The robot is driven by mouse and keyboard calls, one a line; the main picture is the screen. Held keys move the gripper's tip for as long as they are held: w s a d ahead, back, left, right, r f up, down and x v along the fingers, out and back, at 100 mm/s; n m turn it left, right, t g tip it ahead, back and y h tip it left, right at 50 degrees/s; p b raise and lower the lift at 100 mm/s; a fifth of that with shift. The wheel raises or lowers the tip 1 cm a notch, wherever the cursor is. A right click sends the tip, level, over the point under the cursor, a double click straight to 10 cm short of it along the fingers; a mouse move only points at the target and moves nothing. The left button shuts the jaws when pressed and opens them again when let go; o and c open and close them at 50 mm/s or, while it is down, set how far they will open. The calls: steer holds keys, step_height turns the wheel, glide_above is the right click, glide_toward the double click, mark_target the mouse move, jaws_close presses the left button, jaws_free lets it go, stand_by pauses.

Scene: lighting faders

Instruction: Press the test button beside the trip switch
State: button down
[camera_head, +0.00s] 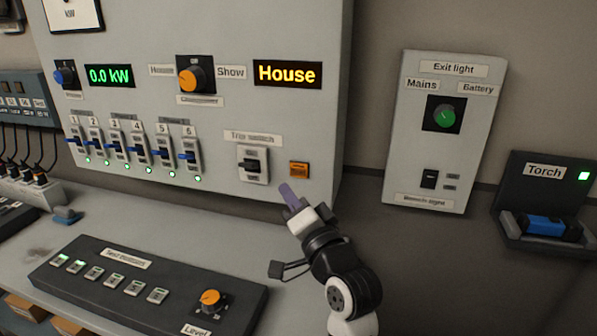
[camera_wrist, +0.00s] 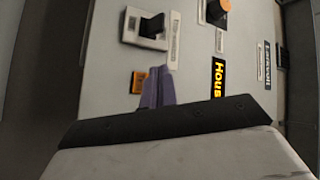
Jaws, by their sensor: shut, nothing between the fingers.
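The test button (camera_head: 299,169) is a small orange square on the grey panel, just right of the trip switch (camera_head: 252,165). The trip switch has a black lever on a light plate under a "Trip switch" label. In the wrist view the orange button (camera_wrist: 138,84) shows beside the purple fingers, partly hidden by them, and the trip switch (camera_wrist: 150,27) lies above. My gripper (camera_head: 287,190) is shut and empty, its purple fingertips just below and left of the button in the head view. I cannot tell whether the fingertips touch the panel.
Several numbered breakers (camera_head: 136,149) with green lights sit left of the trip switch. A test console (camera_head: 140,290) with buttons and an orange knob lies on the bench below. An exit light box (camera_head: 440,135) and a torch holder (camera_head: 545,205) are on the right.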

mark_target(291, 167)
steer(key=shift+w+d, duration=0.3)
steer(key=shift+w, duration=0.55)
steer(key=shift+w+d, duration=0.25)
steer(key=shift+w, duration=0.6)
steer(key=shift+w+d, duration=0.3)
steer(key=shift+w, duration=0.55)
steer(key=shift+w+d, duration=0.15)
steer(key=shift+w, duration=0.25)
steer(key=shift+w+d, duration=0.1)
steer(key=shift+w, duration=0.2)
stand_by(0.5)
stand_by(0.3)
steer(key=shift+s+a, duration=0.25)
steer(key=shift+s, duration=0.45)
steer(key=shift+s+a+p, duration=0.1)
steer(key=shift+s+a, duration=0.15)
steer(key=shift+s, duration=0.55)
steer(key=shift+s+a+p, duration=0.15)
steer(key=shift+s+a, duration=0.1)
steer(key=shift+s, duration=0.55)
steer(key=shift+s+a+p, duration=0.1)
steer(key=shift+s+a, duration=0.15)
steer(key=shift+s, duration=0.55)
